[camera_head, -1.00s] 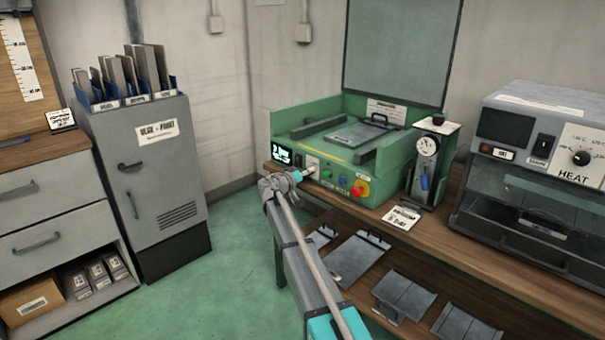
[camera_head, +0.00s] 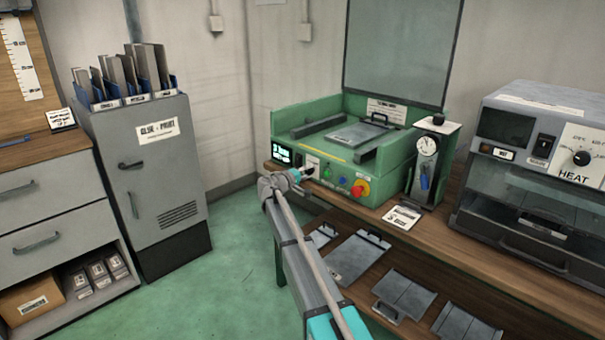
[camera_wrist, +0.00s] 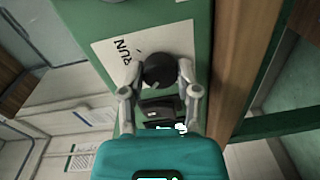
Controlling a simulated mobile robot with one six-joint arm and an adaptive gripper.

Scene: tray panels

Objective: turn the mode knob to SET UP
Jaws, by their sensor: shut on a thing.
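The mode knob (camera_wrist: 159,69) is black and round, on a white plate (camera_wrist: 108,50) printed RUN, in the wrist view. No SET UP lettering is readable there, and I cannot tell clearly which way the knob points. My gripper (camera_wrist: 160,80) has a finger on each side of the knob and is shut on it. In the head view my gripper (camera_head: 302,175) reaches the front of the green machine (camera_head: 340,183), by its white plate (camera_head: 313,161). The knob is mostly hidden there.
A small lit display (camera_head: 281,154) is left of the plate. A green button (camera_head: 327,171), a blue button (camera_head: 343,181) and a red-and-yellow stop button (camera_head: 359,189) sit to the right. A gauge stand (camera_head: 428,160) and a HEAT oven (camera_head: 535,170) stand farther right.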

